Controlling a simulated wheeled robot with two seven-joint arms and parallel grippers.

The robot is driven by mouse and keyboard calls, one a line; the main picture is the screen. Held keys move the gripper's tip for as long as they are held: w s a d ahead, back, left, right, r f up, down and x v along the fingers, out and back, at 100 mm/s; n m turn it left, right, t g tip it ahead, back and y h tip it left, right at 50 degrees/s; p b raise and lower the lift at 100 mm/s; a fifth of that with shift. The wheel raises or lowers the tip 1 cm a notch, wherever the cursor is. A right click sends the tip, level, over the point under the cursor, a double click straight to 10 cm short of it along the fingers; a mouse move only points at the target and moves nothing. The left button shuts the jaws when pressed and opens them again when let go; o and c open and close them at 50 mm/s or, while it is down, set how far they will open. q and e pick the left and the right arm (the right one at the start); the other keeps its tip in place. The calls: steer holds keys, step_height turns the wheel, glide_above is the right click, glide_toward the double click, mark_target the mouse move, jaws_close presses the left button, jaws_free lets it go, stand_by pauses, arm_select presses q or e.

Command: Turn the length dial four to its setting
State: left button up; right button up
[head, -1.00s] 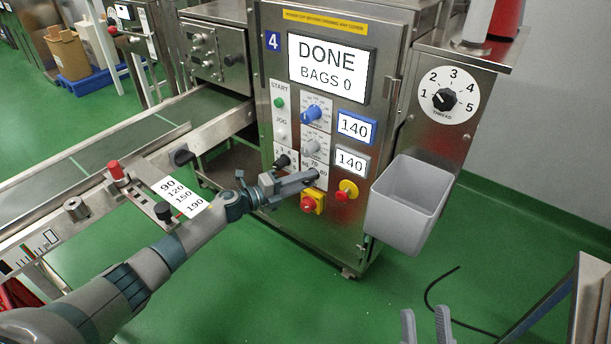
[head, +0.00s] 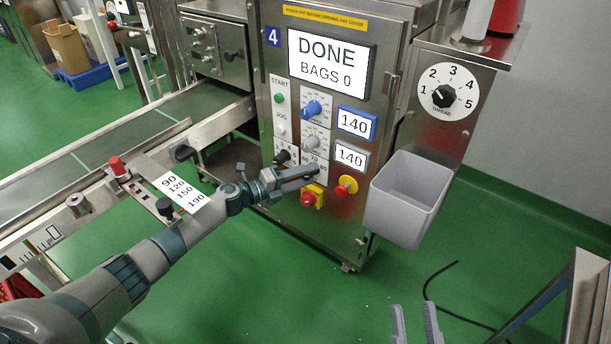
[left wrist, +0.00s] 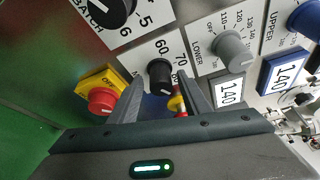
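The panel of machine four carries a black dial (left wrist: 160,75) with 60 and 70 beside it in the left wrist view. Its name is hidden, so I cannot confirm it is the length dial. My left gripper (left wrist: 161,82) is open, its fingers either side of this dial near the tips; I cannot tell if they touch it. In the head view my left gripper (head: 312,170) covers this dial at the lower panel. A second black dial, BATCH (left wrist: 110,8), sits beside it. My right gripper (head: 414,312) is open and empty at the bottom edge.
A grey LOWER dial (left wrist: 232,52) and blue UPPER dial (head: 312,108) are close by, each with a 140 display. A grey bin (head: 405,205) hangs at right.

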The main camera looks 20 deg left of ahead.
arm_select(q)
steer(key=shift+a, duration=0.1)
steer(key=shift+s+a+r, duration=0.1)
steer(key=shift+s+a, duration=0.3)
steer(key=shift+s, duration=0.05)
steer(key=p+v, duration=0.1)
steer(key=v, duration=1.5)
steer(key=shift+p, duration=0.4)
arm_select(e)
step_height(320, 180, down, 6)
steer(key=w+g+h, duration=0.1)
steer(key=w+g, duration=0.1)
steer(key=g, duration=0.1)
steer(key=shift+w+d+g+h, duration=0.15)
steer(key=shift+w+g+h, duration=0.15)
steer(key=shift+w, duration=0.05)
arm_select(q)
steer(key=shift+s+d, duration=0.1)
arm_select(e)
steer(key=shift+f, duration=0.1)
arm_select(q)
steer(key=shift+s, duration=0.1)
arm_select(e)
steer(key=shift+s, duration=0.1)
